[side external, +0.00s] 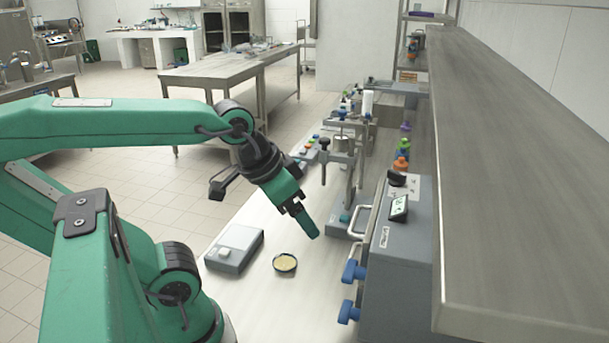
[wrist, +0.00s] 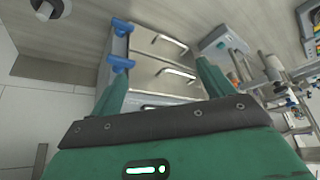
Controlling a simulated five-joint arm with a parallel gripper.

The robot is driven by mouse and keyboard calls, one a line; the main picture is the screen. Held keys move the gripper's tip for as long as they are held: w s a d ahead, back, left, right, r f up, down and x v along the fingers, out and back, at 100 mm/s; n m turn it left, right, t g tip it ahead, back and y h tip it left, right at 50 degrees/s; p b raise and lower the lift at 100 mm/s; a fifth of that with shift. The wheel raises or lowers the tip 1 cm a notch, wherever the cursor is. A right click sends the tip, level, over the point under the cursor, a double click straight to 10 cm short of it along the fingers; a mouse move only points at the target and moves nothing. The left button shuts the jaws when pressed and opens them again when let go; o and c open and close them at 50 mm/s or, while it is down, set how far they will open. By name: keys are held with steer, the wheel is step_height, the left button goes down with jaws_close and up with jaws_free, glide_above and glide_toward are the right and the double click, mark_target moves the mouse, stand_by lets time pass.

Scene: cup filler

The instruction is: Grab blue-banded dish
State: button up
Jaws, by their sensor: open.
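A small round dish (side external: 285,263) with a dark rim and yellowish contents sits on the pale worktop in the side view. A blue band cannot be made out at this size. My gripper (side external: 307,224) hangs above the worktop, tilted down, higher than the dish and a little to its right in the picture. It is apart from the dish. In the wrist view my gripper (wrist: 161,82) shows two green fingers spread apart with nothing held between them. I cannot make out the dish in the wrist view.
A flat grey device (side external: 235,248) lies just left of the dish. A grey cabinet (side external: 400,265) with blue knobs and metal handles stands to the right, under a long shelf (side external: 520,180). A press-like stand (side external: 342,170) is behind my gripper. The worktop in front of the dish is clear.

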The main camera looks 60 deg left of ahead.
steer(key=m+g, duration=0.2)
steer(key=g, duration=0.3)
glide_toward(286, 260)
steer(key=shift+w+d, duration=0.2)
steer(key=shift+w, duration=0.1)
steer(key=shift+s+a+f+g, duration=0.1)
steer(key=shift+a+f+g, duration=0.2)
steer(key=shift+f, duration=0.15)
steer(key=shift+f, duration=0.15)
steer(key=shift+f, duration=1.15)
steer(key=shift+f, duration=0.15)
